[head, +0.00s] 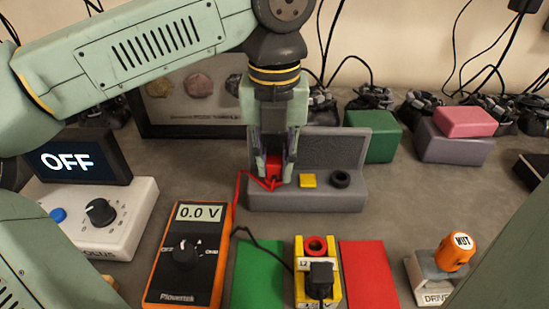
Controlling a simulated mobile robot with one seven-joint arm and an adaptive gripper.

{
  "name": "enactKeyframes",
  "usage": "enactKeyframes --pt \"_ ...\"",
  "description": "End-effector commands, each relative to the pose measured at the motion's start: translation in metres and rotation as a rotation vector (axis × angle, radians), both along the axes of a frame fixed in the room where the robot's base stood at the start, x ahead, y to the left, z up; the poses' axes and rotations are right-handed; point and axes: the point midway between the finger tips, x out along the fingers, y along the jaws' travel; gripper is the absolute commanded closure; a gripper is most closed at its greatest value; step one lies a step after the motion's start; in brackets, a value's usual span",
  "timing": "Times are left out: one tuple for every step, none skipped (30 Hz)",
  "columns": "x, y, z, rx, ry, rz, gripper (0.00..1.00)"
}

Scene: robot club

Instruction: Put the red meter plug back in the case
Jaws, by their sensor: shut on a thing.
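My gripper (273,175) points down and is shut on the red meter plug (274,163), which sits between its fingers. A red lead runs from the plug to the orange multimeter (187,255), which reads 0.0 V. The plug is over the left part of a low grey case (310,202) with a raised grey back panel. I cannot tell whether the plug touches the case. A yellow square piece (308,180) and a black ring (341,179) are to the right on the case. The fingers hide what is under the plug.
A yellow block (302,287) with a red socket and a black plug (320,277) stands in front, between a green mat (258,275) and a red mat (368,275). A control box (125,225) with an OFF screen is left. An orange-capped driver (458,251) stands right.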

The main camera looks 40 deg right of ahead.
Motion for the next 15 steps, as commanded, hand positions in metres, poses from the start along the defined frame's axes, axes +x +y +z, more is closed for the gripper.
enactKeyframes --pt "0.0002 0.0002 -0.0015 0.001 0.0 0.001 1.0" --pt "0.0003 0.0002 -0.0016 0.001 0.0 0.001 1.0" --pt "0.0003 0.0002 -0.0016 0.001 0.0 0.001 1.0" --pt "0.0003 0.0002 -0.0015 0.001 0.0 0.001 1.0" --pt "0.0003 0.0002 -0.0015 0.001 0.0 0.0 1.0" --pt "0.0002 0.0002 -0.0015 0.001 0.0 0.0 1.0" --pt "0.0002 0.0002 -0.0015 0.001 0.0 0.0 1.0" --pt "0.0002 0.0002 -0.0016 0.001 0.0 0.0 1.0" --pt "0.0002 0.0002 -0.0016 0.001 0.0 0.0 0.77" --pt "0.0001 0.0002 -0.0016 0.001 0.0 0.0 0.75" --pt "0.0001 0.0002 -0.0016 0.001 0.0 0.0 0.73" --pt "0.0001 0.0002 -0.0016 0.001 0.0 0.0 0.71" --pt "0.0001 0.0002 -0.0015 0.001 0.0 0.0 0.69" --pt "0.0001 0.0002 -0.0015 0.001 0.0 0.0 0.67" --pt "0.0002 0.0001 -0.0014 0.001 0.0 0.0 0.64"
